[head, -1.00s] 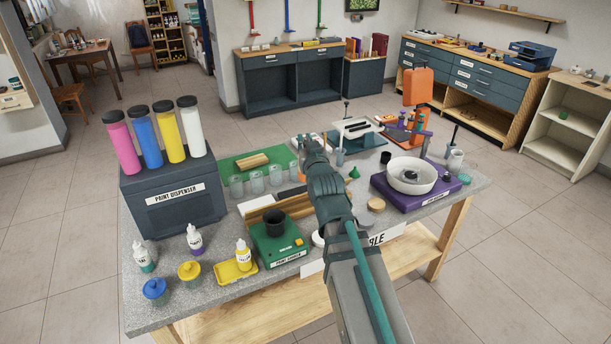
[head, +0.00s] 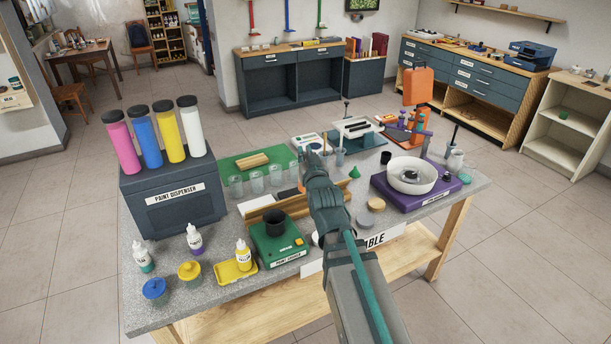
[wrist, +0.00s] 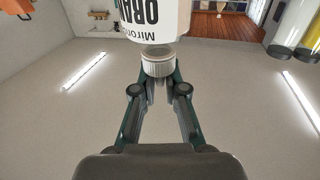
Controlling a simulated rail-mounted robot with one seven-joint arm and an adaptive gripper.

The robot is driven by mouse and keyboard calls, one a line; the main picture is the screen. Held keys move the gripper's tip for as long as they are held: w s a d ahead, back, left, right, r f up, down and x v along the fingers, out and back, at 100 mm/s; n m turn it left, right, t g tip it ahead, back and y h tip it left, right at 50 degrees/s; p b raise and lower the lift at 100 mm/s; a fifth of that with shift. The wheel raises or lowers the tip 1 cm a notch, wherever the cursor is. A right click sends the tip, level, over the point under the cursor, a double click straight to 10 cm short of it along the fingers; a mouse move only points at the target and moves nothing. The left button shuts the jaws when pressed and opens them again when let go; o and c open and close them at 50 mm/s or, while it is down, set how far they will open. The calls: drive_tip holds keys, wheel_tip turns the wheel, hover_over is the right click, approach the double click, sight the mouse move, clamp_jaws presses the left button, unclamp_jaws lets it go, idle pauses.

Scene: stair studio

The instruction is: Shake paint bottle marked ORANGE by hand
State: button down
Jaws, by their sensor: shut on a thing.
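A white bottle (wrist: 151,18) shows at the top of the wrist view, cut off by the frame edge. Its label starts with black letters "ORA" and appears upside down in the picture. Its ribbed white cap (wrist: 158,62) is between the fingers of my gripper (wrist: 160,84), which is shut on it. In the head view my gripper (head: 313,160) is above the middle of the table, seen from behind. There my own wrist hides most or all of the bottle.
A green paint shaker (head: 279,252) holding a black cup sits below left of my arm. Clear cups (head: 255,181) stand left of my gripper. A purple device with a white bowl (head: 414,178) is on the right. A paint dispenser (head: 172,205) stands at left.

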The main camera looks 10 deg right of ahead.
drive_tip(key=shift+r, duration=3.85)
wheel_tip(320, 180, down, 8)
drive_tip(key=shift+r, duration=0.35)
